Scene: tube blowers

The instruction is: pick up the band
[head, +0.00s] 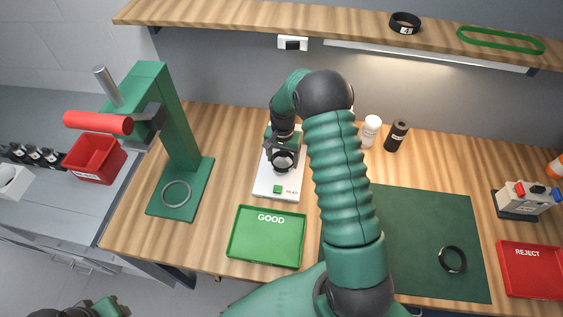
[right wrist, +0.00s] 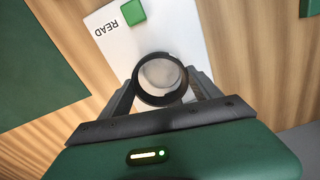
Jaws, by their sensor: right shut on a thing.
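A black band (head: 283,160) is between the fingers of my right gripper (head: 279,152), which is shut on it. The band is over the white reader (head: 265,187) with a green button. I cannot tell whether it touches the reader. In the right wrist view the band (right wrist: 160,79) sits between both fingertips (right wrist: 160,86), with a grey round surface showing through it and the reader (right wrist: 112,27) beyond. Another black band (head: 452,259) lies on the green mat (head: 420,225). Part of my left arm shows at the bottom left; its fingers do not.
A green GOOD tray (head: 266,254) is in front of the reader, and a red REJECT tray (head: 530,285) is at the far right. A green press (head: 175,125) with a red handle stands left. Two small bottles (head: 371,131) (head: 397,135) stand behind my right arm. A shelf (head: 330,18) runs above.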

